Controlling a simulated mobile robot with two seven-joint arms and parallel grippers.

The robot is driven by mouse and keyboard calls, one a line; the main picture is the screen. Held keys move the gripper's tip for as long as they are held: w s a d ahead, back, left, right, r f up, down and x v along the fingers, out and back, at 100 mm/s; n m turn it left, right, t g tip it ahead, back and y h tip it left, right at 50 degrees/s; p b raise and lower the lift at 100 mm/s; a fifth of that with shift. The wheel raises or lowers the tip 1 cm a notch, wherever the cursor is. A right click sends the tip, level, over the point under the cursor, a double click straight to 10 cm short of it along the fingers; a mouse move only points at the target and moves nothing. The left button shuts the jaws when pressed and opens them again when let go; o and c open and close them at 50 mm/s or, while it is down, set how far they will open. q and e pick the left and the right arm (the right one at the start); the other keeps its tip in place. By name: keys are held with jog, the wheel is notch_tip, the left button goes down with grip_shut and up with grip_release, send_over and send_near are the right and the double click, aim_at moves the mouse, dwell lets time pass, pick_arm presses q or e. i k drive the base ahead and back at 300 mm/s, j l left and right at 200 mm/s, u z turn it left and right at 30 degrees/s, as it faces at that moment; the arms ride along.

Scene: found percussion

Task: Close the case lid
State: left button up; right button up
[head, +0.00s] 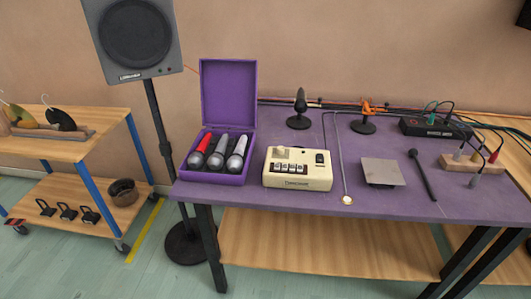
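A purple case (216,178) stands open at the left end of the purple table. Its lid (229,93) is raised upright at the back of the case. Neither of my grippers shows in the head view.
A cream drum machine (297,170) sits just right of the case. A grey plate (381,172), a black microphone (422,175) and cabled boxes (435,128) are further right. A speaker on a stand (137,40) rises behind the case's left. A wooden cart (75,150) stands left.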

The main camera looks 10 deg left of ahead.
aim_at(228, 87)
jog(key=j+z, duration=0.1)
jog(key=z, duration=1.05)
jog(key=k+j, duration=0.1)
jog(key=j, duration=1)
jog(key=k+j, duration=0.15)
jog(key=j, duration=0.4)
jog(key=k+j, duration=0.1)
jog(key=j, duration=1)
jog(key=k+j, duration=0.15)
jog(key=j, duration=0.4)
jog(key=k+j, duration=0.1)
jog(key=j, duration=0.45)
jog(key=z, duration=0.05)
